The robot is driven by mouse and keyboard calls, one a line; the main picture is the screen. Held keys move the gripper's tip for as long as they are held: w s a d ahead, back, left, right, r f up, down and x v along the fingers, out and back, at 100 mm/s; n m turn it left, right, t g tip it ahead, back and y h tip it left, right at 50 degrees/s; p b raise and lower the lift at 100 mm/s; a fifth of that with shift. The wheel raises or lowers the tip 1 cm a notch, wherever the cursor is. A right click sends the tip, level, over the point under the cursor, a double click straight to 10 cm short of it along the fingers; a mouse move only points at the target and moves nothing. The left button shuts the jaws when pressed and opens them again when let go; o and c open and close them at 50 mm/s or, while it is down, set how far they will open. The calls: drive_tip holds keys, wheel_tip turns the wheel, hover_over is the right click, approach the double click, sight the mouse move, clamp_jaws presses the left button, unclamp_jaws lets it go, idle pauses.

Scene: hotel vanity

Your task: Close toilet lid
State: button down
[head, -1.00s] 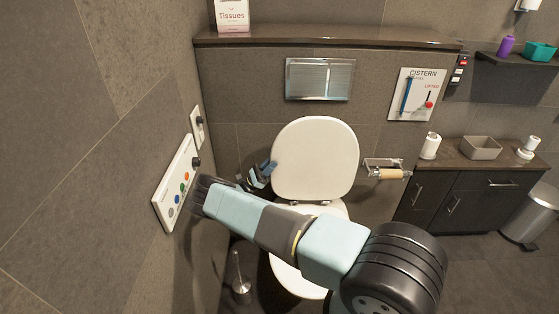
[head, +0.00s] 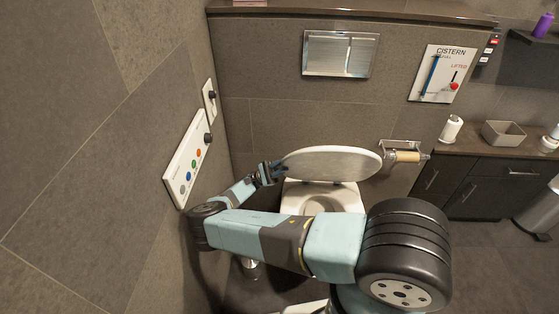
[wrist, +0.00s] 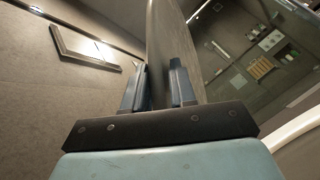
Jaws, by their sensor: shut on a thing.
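The white toilet lid (head: 332,163) is tilted well forward over the bowl, partway between upright and flat. My gripper (head: 277,170) is at the lid's left edge. In the wrist view the lid (wrist: 166,50) passes between the two blue fingers, and my gripper (wrist: 160,85) is shut on it. The toilet seat and bowl (head: 318,197) show below the lid, with the seat down. My forearm hides the front of the bowl.
A control panel (head: 188,160) is on the left wall near my arm. A toilet paper holder (head: 402,154) is right of the lid. A flush plate (head: 340,54) and a cistern sign (head: 443,73) are on the back wall. A dark cabinet (head: 480,187) stands at right.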

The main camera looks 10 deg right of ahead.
drive_tip(key=shift+s+d+f+m+y, duration=0.15)
drive_tip(key=shift+s+m+y, duration=0.05)
drive_tip(key=shift+m+y, duration=0.1)
drive_tip(key=c, duration=1.2)
unclamp_jaws()
drive_tip(key=shift+o, duration=1.2)
drive_tip(key=shift+w, duration=0.15)
